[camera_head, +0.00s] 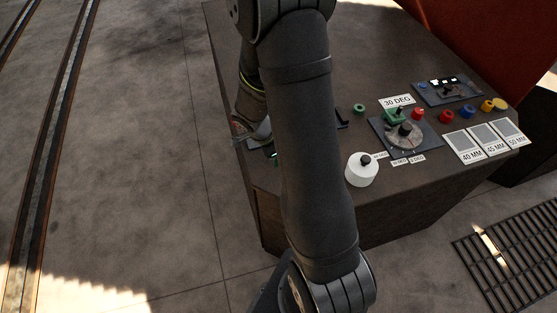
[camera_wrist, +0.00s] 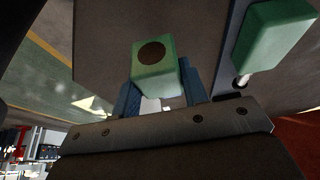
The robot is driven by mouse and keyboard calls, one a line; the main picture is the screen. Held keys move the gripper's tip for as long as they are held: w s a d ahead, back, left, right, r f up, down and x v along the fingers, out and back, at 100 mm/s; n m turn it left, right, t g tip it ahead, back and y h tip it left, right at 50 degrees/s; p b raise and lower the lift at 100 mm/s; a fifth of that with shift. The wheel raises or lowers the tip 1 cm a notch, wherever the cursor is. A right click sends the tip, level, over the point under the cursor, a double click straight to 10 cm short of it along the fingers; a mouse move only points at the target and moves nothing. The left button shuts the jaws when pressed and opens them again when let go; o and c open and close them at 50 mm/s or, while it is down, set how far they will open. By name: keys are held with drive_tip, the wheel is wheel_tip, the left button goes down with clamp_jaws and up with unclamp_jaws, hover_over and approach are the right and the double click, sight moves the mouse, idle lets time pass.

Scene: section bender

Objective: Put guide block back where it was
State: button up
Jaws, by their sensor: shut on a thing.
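A green guide block (camera_wrist: 153,68) with a dark round spot on its face sits between the two blue fingers of my gripper (camera_wrist: 158,92) in the wrist view. The fingers are shut on it. A second green block (camera_wrist: 272,36) stands to the right, apart from the held one, with a pale metal pin (camera_wrist: 241,82) beside its lower end. In the head view my arm hides most of the gripper and the held block. A small green patch (camera_head: 273,155) shows left of the arm near the table's left edge; I cannot tell which block it belongs to.
The dark table (camera_head: 380,45) carries a white cylinder with a black knob (camera_head: 362,170), a dial plate (camera_head: 405,135), a green ring (camera_head: 359,108), a control panel (camera_head: 448,90), coloured buttons and label cards (camera_head: 486,142). A red panel (camera_head: 490,35) rises at the back right.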

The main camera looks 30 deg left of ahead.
drive_tip(key=shift+a+f, duration=0.2)
drive_tip(key=shift+a, duration=0.1)
drive_tip(key=shift+f, duration=2)
drive_tip(key=o, duration=1.3)
drive_tip(key=shift+f, duration=0.15)
drive_tip(key=v, duration=1.2)
drive_tip(key=shift+r, duration=0.2)
